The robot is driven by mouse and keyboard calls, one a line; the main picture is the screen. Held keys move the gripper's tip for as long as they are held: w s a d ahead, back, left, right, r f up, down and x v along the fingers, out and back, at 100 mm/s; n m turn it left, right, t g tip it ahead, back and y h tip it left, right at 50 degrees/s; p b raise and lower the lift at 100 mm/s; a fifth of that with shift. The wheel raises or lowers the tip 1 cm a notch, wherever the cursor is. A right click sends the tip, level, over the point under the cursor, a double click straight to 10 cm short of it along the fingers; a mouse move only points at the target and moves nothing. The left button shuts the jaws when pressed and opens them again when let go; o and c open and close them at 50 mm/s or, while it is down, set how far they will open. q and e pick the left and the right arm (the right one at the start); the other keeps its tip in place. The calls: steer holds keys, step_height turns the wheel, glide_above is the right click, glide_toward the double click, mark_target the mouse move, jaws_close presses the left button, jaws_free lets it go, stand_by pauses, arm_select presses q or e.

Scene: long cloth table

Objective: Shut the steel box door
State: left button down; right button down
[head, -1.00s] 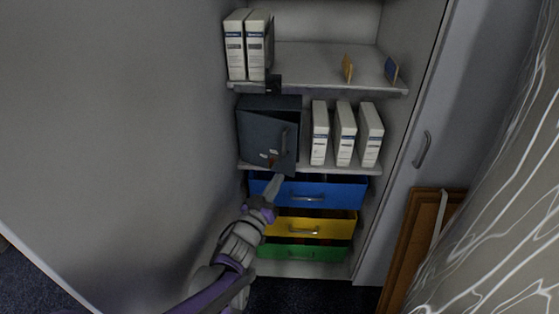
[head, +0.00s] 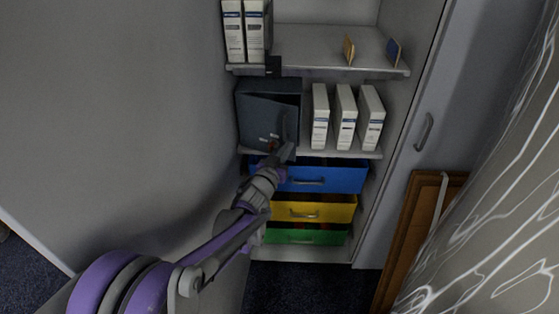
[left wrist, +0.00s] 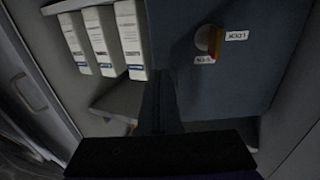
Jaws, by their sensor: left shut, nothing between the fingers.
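The dark grey steel box (head: 268,86) stands on the middle shelf of the cabinet, at the left. Its door (head: 258,122) stands ajar: its top edge slants out from the box front, with a dark gap above it. A handle is near the door's right edge. In the left wrist view the door (left wrist: 255,75) fills the upper right, with a round dial and two small labels, upside down. My left gripper (head: 284,152) is shut and empty, at the door's lower right corner. I cannot tell whether it touches the door. My right gripper is not in view.
White binders (head: 345,117) stand right of the box; they also show in the left wrist view (left wrist: 103,40). Blue (head: 335,178), yellow (head: 320,209) and green (head: 305,236) drawers are below. A grey wall is at the left. A wooden frame (head: 407,235) leans at the right.

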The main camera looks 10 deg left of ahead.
arm_select(q)
steer(key=shift+w+d, duration=0.15)
steer(key=shift+w, duration=0.85)
steer(key=w+d, duration=0.1)
steer(key=w, duration=0.6)
steer(key=shift+w+r, duration=0.25)
steer(key=shift+w, duration=0.05)
steer(key=shift+d, duration=0.1)
